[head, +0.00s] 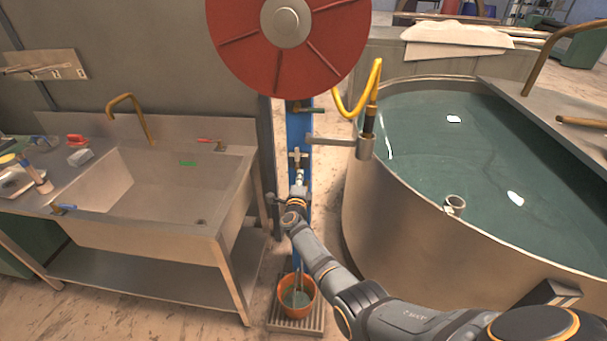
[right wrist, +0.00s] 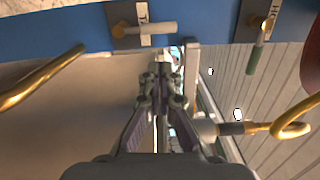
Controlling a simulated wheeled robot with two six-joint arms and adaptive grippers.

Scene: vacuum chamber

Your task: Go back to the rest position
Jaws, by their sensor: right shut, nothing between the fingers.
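My right gripper (head: 298,188) reaches in front of the blue post (head: 299,133), its arm coming in from the lower right. In the right wrist view its fingers (right wrist: 164,80) are shut with nothing held. In the head view a valve (head: 297,157) on the post sits just above the gripper; I cannot tell if they touch. The right wrist view shows a white handle (right wrist: 152,28) and a green handle (right wrist: 253,60) on the blue surface, both apart from the fingertips. My left gripper is not in view.
A steel sink (head: 150,232) stands at left and a large water-filled tank (head: 400,250) at right. A red reel (head: 325,50) hangs above the post. An orange bucket (head: 309,306) stands below. A hose holder (head: 340,143) juts out right of the post.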

